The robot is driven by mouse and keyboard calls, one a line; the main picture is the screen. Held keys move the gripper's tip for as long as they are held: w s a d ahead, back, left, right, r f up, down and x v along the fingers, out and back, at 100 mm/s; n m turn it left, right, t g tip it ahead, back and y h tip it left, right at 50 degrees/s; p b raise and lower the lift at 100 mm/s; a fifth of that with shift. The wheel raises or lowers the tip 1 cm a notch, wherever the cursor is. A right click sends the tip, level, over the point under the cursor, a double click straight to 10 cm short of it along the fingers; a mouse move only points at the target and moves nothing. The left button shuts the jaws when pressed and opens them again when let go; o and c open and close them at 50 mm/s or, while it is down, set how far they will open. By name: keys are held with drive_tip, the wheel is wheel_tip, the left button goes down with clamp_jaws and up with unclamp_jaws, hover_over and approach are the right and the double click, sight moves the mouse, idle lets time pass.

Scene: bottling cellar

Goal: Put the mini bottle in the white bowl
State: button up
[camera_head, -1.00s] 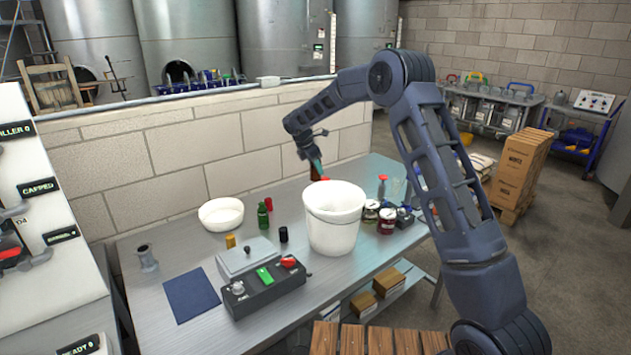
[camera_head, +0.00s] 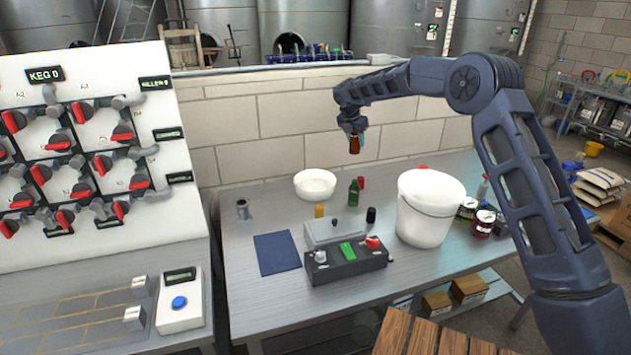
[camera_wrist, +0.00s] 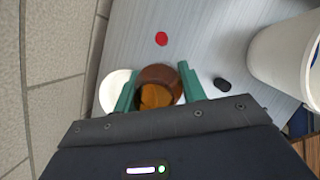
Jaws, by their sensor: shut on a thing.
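The mini bottle (camera_head: 354,146) is small, brown glass, and hangs from my gripper (camera_head: 353,130) above the table. In the wrist view my gripper (camera_wrist: 158,84) has its green fingers on both sides of the brown bottle (camera_wrist: 158,94). The white bowl (camera_head: 315,185) stands at the back of the table near the wall, to the left of and below the held bottle. It looks empty. In the wrist view the bowl (camera_wrist: 114,90) is partly hidden behind the left finger.
A white bucket (camera_head: 428,210) stands right of the bowl. A control box (camera_head: 346,264) and blue mat (camera_head: 276,253) lie in front. A block wall (camera_head: 300,120) runs behind.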

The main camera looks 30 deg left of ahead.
drive_tip(key=s+a+n+y, duration=0.2)
drive_tip(key=s+a+n, duration=0.4)
drive_tip(key=a, duration=0.7)
drive_tip(key=shift+m+t, duration=0.3)
drive_tip(key=shift+m, duration=0.3)
drive_tip(key=f, duration=1.9)
drive_tip(key=shift+s+a+f, duration=0.1)
drive_tip(key=shift+s+f, duration=0.2)
drive_tip(key=shift+s, duration=0.05)
drive_tip(key=shift+f, duration=0.15)
drive_tip(key=o, duration=1.1)
drive_tip(key=shift+c, duration=0.2)
drive_tip(key=a+v, duration=0.1)
drive_tip(key=v, duration=1.1)
drive_tip(key=shift+d, duration=0.45)
drive_tip(key=shift+w, duration=0.1)
